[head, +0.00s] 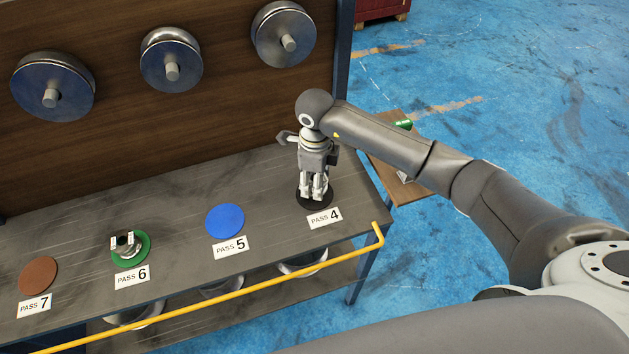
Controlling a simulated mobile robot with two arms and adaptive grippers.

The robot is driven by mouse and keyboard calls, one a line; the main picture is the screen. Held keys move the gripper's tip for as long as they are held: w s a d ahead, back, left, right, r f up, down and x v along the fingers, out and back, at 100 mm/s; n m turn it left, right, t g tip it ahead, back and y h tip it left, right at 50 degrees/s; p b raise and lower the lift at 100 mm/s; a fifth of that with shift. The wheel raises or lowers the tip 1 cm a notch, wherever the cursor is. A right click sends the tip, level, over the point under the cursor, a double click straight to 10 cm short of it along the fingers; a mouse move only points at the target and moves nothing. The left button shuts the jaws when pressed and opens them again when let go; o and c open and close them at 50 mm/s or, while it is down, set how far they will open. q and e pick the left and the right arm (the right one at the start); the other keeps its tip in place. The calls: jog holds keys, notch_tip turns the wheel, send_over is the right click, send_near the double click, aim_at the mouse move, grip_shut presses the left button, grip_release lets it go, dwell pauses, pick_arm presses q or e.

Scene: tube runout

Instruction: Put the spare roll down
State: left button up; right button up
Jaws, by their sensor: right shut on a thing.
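My right gripper (314,187) points straight down over the black disc (303,203) by the PASS 4 label, at the right end of the bench. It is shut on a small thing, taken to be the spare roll. Its fingers hide most of that thing, so I cannot tell whether it touches the disc. The fingertips are very close above the disc or at its surface. My left gripper is not in view.
A metallic part (124,243) stands on the green disc by PASS 6. The blue disc (225,221) and brown disc (38,275) are bare. A yellow rail (215,301) runs along the bench's front. Several metal drums hang on the back panel (110,120).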

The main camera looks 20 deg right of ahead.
notch_tip(320, 180, down, 2)
jog(key=shift+a, duration=0.1)
jog(key=shift+f, duration=0.15)
jog(key=o, duration=1.4)
jog(key=shift+s, duration=0.1)
jog(key=shift+r, duration=0.2)
jog(key=shift+r+b, duration=1.3)
jog(key=shift+r, duration=4.6)
